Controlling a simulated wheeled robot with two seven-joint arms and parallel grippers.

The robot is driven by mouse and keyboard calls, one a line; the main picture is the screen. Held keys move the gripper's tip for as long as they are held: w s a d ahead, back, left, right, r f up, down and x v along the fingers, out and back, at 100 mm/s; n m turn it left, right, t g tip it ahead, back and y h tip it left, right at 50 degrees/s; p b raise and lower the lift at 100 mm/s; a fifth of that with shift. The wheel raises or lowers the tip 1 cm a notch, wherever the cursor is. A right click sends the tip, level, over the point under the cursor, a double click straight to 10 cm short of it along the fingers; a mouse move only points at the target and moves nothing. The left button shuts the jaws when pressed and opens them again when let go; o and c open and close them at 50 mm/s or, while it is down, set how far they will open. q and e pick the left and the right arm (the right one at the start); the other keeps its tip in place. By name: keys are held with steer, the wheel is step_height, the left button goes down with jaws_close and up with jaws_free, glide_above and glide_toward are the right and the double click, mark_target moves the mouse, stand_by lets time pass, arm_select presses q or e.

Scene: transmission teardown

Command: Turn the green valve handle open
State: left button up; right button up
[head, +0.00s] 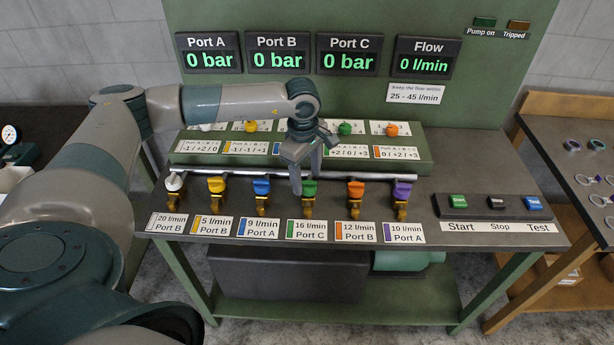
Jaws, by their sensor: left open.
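The green valve handle (309,188) sits on a brass valve in the front row, above the card "16 l/min Port C" (306,231). My left gripper (304,181) points down over the pipe, open, with its fingertips just above and slightly left of the green handle. One finger partly covers the space beside the handle; I cannot tell whether it touches. My right gripper is not in view.
The blue handle (262,187) is close on the left and the orange handle (355,189) on the right. White, yellow and purple handles share the row. Port A, B, C and Flow displays (423,60) read 0. Start, Stop and Test buttons (497,203) stand at right.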

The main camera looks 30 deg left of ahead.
arm_select(q)
steer(key=shift+w+f, duration=0.1)
steer(key=shift+f, duration=0.85)
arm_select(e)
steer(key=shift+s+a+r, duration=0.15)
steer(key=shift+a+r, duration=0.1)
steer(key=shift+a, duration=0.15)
arm_select(q)
steer(key=shift+c, duration=0.9)
steer(key=c, duration=0.9)
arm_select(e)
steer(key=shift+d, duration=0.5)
